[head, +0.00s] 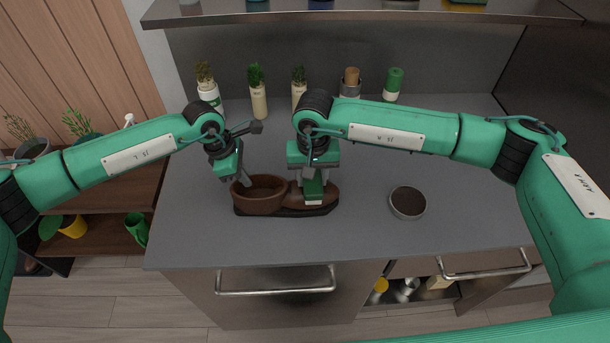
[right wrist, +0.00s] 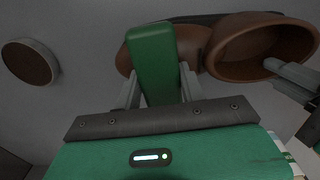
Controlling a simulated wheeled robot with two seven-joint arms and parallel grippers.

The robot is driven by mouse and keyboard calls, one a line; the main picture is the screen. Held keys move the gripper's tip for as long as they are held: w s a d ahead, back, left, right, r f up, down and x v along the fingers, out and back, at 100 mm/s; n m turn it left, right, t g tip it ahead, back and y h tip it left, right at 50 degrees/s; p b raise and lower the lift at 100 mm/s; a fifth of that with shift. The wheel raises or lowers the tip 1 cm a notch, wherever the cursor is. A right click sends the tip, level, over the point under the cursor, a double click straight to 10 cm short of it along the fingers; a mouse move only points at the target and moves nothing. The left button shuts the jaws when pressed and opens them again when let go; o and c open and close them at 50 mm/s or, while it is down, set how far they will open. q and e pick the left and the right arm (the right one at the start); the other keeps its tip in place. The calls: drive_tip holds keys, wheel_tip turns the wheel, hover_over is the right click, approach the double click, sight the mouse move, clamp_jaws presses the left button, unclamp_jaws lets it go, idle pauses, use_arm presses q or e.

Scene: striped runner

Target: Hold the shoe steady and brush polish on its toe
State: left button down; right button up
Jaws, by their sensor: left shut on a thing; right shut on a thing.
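A brown shoe (head: 261,202) with a dark sole stands on the grey counter, its open heel end to the left and its toe to the right. My left gripper (head: 243,180) is shut on the rim of the shoe's opening at the back left; the rim also shows in the right wrist view (right wrist: 262,72). My right gripper (head: 311,180) is shut on a green brush (right wrist: 153,62), held over the toe part of the shoe. The brush hides part of the toe, and I cannot tell whether its underside touches. A round tin of dark brown polish (head: 408,203) stands open to the right of the shoe.
Several potted plants and bottles (head: 258,95) line the back of the counter (head: 360,235), below a metal shelf (head: 360,17). The counter is clear between the shoe and the tin and along the front.

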drive_tip(key=shift+d+f, duration=0.2)
drive_tip(key=shift+d, duration=2.15)
wheel_tip(320, 180, up, 8)
drive_tip(key=shift+r, duration=0.15)
use_arm(q)
drive_tip(key=shift+c, duration=2)
unclamp_jaws()
drive_tip(key=shift+r+p, duration=1.25)
drive_tip(key=shift+r, duration=2.75)
use_arm(e)
wheel_tip(320, 180, up, 2)
drive_tip(key=shift+r, duration=0.2)
